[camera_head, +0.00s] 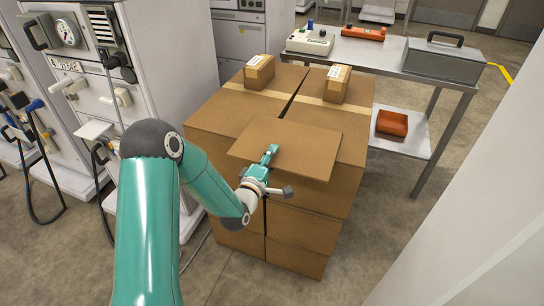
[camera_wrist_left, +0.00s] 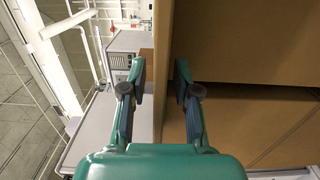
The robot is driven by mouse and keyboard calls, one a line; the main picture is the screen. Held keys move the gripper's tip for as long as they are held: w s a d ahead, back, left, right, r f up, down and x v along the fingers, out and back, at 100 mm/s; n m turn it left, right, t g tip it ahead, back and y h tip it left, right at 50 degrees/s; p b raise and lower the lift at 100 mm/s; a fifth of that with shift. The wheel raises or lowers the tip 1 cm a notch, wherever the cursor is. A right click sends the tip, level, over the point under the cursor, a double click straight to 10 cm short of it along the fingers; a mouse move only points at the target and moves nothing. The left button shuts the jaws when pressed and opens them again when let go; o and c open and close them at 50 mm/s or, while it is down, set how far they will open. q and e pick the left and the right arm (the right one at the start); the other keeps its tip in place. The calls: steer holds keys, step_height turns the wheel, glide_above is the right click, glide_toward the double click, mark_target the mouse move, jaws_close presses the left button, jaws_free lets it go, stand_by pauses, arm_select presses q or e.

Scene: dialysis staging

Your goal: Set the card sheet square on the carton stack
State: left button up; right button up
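The card sheet (camera_head: 308,148) is a thin flat brown sheet on the front part of the carton stack (camera_head: 298,217). It lies at a slight angle to the stack, and its near edge juts out past the stack's front. In the left wrist view the fingers (camera_wrist_left: 160,82) stand apart on either side of a narrow brown strip, apparently the sheet's edge, with gaps showing. My right gripper is in neither view.
Two small labelled boxes (camera_head: 259,72) (camera_head: 337,84) sit on the stack's rear part. A steel table (camera_head: 385,60) holding a grey case (camera_head: 443,63) stands behind right. White machines (camera_head: 165,60) stand close on the left. A pale wall (camera_head: 490,200) fills the right.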

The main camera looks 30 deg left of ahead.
arm_select(q)
steer(key=shift+r, duration=0.1)
steer(key=s+d+p, duration=0.2)
steer(key=s+p, duration=0.5)
steer(key=s, duration=0.4)
steer(key=shift+s+d, duration=0.15)
steer(key=shift+s, duration=0.2)
